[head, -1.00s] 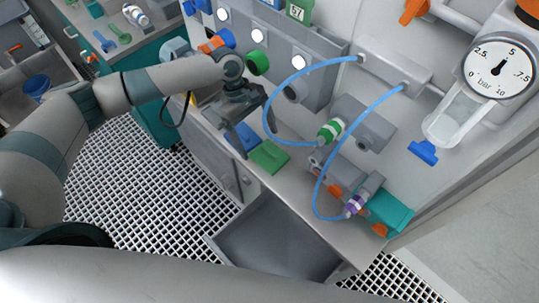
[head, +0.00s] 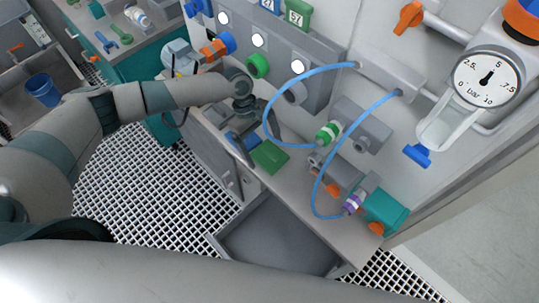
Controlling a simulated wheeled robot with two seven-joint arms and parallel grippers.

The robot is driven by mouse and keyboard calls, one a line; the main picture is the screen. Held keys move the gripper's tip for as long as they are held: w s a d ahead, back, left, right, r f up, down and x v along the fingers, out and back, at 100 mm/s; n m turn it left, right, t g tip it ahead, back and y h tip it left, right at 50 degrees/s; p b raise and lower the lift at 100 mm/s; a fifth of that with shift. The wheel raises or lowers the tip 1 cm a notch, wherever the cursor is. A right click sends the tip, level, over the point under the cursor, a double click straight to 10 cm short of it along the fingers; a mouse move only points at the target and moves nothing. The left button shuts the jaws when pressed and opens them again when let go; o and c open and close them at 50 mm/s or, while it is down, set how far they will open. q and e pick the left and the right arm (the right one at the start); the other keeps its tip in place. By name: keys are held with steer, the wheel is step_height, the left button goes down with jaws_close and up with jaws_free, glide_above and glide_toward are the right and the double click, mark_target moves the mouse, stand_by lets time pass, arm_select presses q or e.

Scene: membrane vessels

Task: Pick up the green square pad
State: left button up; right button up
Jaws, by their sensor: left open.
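The green square pad (head: 269,156) lies flat on the grey bench ledge near its front edge. A blue pad (head: 241,141) lies just left of it, partly hidden by my gripper. My left gripper (head: 250,140) is open and points down over the blue pad, at the upper left of the green pad. No pad is visibly held between its fingers. Whether a finger touches a pad cannot be told. My right gripper is not in view.
Blue hoses (head: 268,105) loop over the ledge right of the green pad, by a green-banded fitting (head: 328,134). An open grey bin (head: 280,238) sits below the ledge.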

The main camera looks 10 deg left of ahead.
mark_target(263, 147)
arm_select(q)
steer(key=c, duration=1.2)
steer(key=shift+o, duration=0.2)
steer(key=shift+s+r+b, duration=0.1)
steer(key=shift+r+b, duration=0.15)
steer(key=shift+b, duration=0.25)
steer(key=shift+r, duration=0.35)
step_height(263, 147, up, 6)
steer(key=shift+f+b, duration=0.1)
steer(key=shift+b, duration=1.15)
steer(key=s+a+b, duration=0.2)
steer(key=s+a, duration=0.3)
steer(key=s, duration=0.3)
steer(key=s+a+b, duration=0.2)
steer(key=s+a, duration=0.4)
steer(key=s, duration=0.2)
steer(key=shift+s, duration=0.25)
